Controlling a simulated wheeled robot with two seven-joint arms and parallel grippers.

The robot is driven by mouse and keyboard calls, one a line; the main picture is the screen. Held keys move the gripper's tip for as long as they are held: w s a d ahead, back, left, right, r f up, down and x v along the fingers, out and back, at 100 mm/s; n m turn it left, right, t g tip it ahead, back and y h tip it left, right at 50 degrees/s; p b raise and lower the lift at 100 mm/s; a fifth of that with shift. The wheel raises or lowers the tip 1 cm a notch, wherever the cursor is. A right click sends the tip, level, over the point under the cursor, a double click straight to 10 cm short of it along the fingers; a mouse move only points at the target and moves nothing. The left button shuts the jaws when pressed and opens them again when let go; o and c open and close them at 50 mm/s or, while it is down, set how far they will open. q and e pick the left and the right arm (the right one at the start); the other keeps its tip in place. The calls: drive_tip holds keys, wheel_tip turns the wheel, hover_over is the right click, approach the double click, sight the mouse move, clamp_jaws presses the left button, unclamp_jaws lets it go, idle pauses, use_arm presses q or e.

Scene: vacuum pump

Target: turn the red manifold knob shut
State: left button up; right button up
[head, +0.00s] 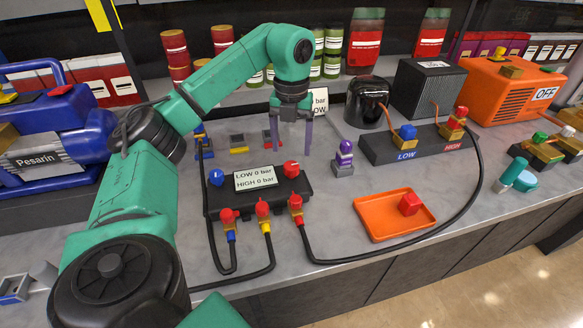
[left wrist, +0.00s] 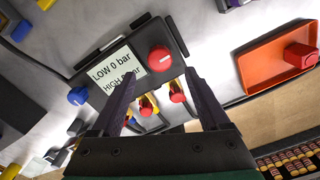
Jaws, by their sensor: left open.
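The black manifold (head: 240,201) lies on the grey bench, with a label reading "LOW 0 bar, HIGH 0 bar". Its red manifold knob (head: 291,169) is at the right end of the top, and a blue knob (head: 216,177) is at the left end. My left gripper (head: 293,142) is open and empty, fingers pointing down, above and behind the red knob. In the left wrist view the red knob (left wrist: 160,58) with a white line lies beyond the open fingertips (left wrist: 159,84), not between the fingers. My right gripper is not in view.
Red-capped hose fittings (head: 263,212) line the manifold's front. A black hose (head: 400,245) loops right to a block with LOW and HIGH ports (head: 400,149). A purple-topped part (head: 344,157) stands right of the gripper.

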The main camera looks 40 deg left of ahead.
sight(291, 165)
use_arm(q)
wheel_tip(291, 165, down, 6)
drive_tip(key=shift+f, duration=0.15)
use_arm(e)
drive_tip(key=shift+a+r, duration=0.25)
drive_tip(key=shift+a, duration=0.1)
use_arm(q)
clamp_jaws()
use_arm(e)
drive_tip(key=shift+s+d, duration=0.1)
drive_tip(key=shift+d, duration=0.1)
